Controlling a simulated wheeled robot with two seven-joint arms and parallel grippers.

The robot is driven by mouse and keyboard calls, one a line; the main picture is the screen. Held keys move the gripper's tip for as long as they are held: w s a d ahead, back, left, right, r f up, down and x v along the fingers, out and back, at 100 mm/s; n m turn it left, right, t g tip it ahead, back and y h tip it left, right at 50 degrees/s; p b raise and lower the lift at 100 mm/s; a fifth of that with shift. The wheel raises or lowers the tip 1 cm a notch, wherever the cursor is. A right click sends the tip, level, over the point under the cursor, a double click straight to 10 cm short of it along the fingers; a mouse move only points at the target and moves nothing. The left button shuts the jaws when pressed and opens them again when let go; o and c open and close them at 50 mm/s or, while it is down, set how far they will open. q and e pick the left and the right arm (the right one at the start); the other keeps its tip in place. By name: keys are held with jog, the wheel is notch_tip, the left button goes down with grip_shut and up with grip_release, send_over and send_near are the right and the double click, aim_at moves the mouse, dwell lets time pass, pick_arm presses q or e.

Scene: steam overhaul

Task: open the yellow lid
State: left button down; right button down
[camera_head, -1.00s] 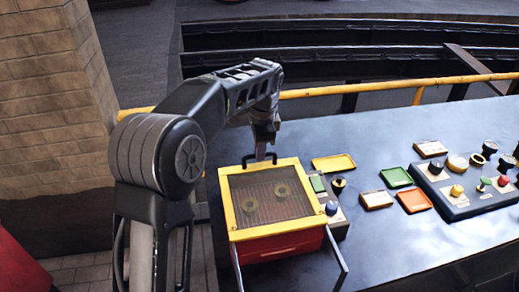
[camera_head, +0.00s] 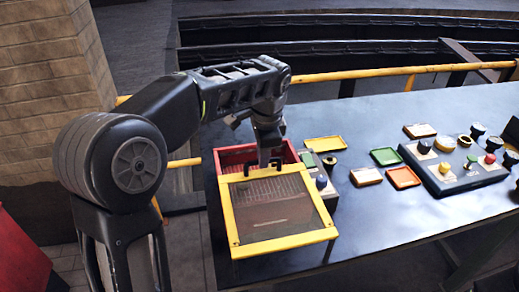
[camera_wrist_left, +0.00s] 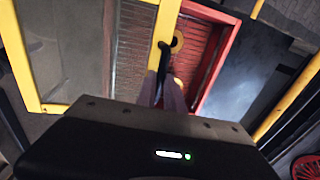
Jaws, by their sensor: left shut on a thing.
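The yellow lid (camera_head: 282,244) is a yellow frame around a see-through pane. It lies over the front of the red box (camera_head: 229,158) and sticks out beyond it towards me. The back part of the box is uncovered. My left gripper (camera_head: 269,162) is shut on the lid's dark handle at the lid's back edge. In the left wrist view, the gripper (camera_wrist_left: 163,90) has its fingers at the black handle (camera_wrist_left: 165,57), with the lid's frame (camera_wrist_left: 154,30) to the left and the red box (camera_wrist_left: 219,62) to the right. A yellow round thing (camera_wrist_left: 178,42) shows partly beside the handle. My right gripper is not in view.
A small control panel (camera_head: 322,184) stands close to the right of the box. Farther right are a yellow tray (camera_head: 324,144), a green tray (camera_head: 384,156), an orange tray (camera_head: 403,177) and a larger panel with knobs (camera_head: 450,178). A yellow rail (camera_head: 385,73) runs behind the table.

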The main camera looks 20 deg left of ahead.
pick_arm(q)
jog(key=shift+s+d+r, duration=0.1)
jog(key=shift+s+d, duration=0.45)
jog(key=shift+s, duration=0.2)
jog(key=shift+w+a, duration=0.1)
jog(key=shift+w, duration=0.05)
jog(key=c, duration=1.5)
grip_release()
jog(key=shift+o, duration=0.2)
notch_tip(320, 180, up, 8)
jog(key=s+d, duration=0.1)
jog(key=shift+s+f, duration=0.15)
jog(key=shift+f, duration=0.1)
